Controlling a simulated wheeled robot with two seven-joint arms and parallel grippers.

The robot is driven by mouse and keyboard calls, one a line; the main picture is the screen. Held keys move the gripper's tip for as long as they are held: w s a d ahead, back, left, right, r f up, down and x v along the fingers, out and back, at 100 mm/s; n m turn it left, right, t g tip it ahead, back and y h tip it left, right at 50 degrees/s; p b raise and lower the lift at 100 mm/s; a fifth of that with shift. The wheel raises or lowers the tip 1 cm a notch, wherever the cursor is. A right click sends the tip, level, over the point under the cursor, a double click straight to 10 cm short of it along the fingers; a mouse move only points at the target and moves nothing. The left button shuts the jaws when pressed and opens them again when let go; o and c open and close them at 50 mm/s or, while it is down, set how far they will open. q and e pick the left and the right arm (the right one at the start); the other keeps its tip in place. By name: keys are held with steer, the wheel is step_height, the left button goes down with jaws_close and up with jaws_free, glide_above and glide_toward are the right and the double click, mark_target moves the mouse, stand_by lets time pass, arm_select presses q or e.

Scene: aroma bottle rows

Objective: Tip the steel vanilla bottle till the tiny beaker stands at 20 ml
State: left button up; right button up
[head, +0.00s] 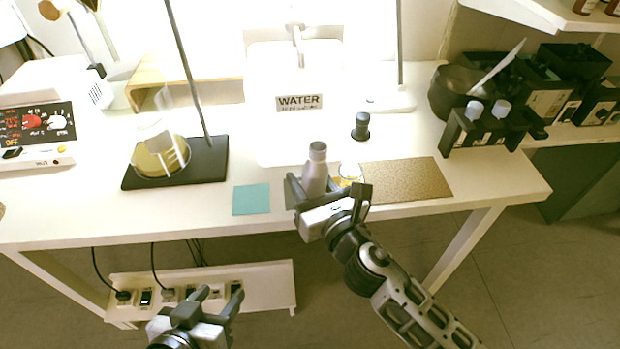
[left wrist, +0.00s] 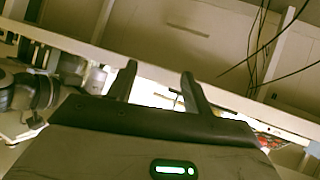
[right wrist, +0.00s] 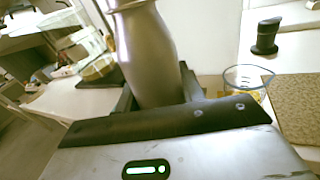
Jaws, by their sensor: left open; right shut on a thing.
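The steel bottle (head: 317,172) stands roughly upright near the table's front edge. My right gripper (head: 328,192) is shut on it, and in the right wrist view the bottle (right wrist: 146,50) fills the space between the fingers. The tiny beaker (head: 350,172) is just right of the bottle, partly hidden behind my gripper. In the right wrist view the beaker (right wrist: 246,80) is clear glass with something yellow-orange at its lower part; its level cannot be read. My left gripper (head: 222,297) is open and empty, low in front of the table.
A brown mat (head: 405,180) lies right of the beaker and a teal square (head: 251,199) lies left of the bottle. A dark small bottle (head: 361,127) stands behind. A stand base (head: 205,168) with a round flask is at left, and a black rack (head: 485,133) at right.

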steer(key=shift+r+m+p, duration=0.15)
steer(key=shift+m+p, duration=0.35)
steer(key=shift+m, duration=0.2)
steer(key=shift+w+d+m+g+p, duration=0.1)
steer(key=shift+d+m+g+p, duration=0.05)
steer(key=shift+m+g+p, duration=0.45)
steer(key=shift+w+d+f+m+p, duration=0.1)
steer(key=shift+f+m+p, duration=0.2)
steer(key=shift+m, duration=0.5)
steer(key=shift+w+d+f+m+g+p, duration=0.15)
steer(key=shift+m+g+p, duration=0.25)
steer(key=shift+m, duration=0.5)
steer(key=shift+f+m, duration=0.2)
steer(key=shift+m, duration=0.3)
arm_select(q)
steer(key=shift+a+r+m+y+p, duration=0.3)
steer(key=shift+a+r, duration=0.1)
steer(key=shift+r, duration=0.25)
arm_select(e)
steer(key=shift+s+a+r+g+y, duration=0.1)
steer(key=shift+s+a+g+y, duration=0.1)
steer(key=shift+a+g+y, duration=0.1)
arm_select(q)
steer(key=shift+s+r, duration=0.1)
arm_select(e)
steer(key=shift+s+r+m, duration=0.1)
steer(key=shift+m, duration=0.3)
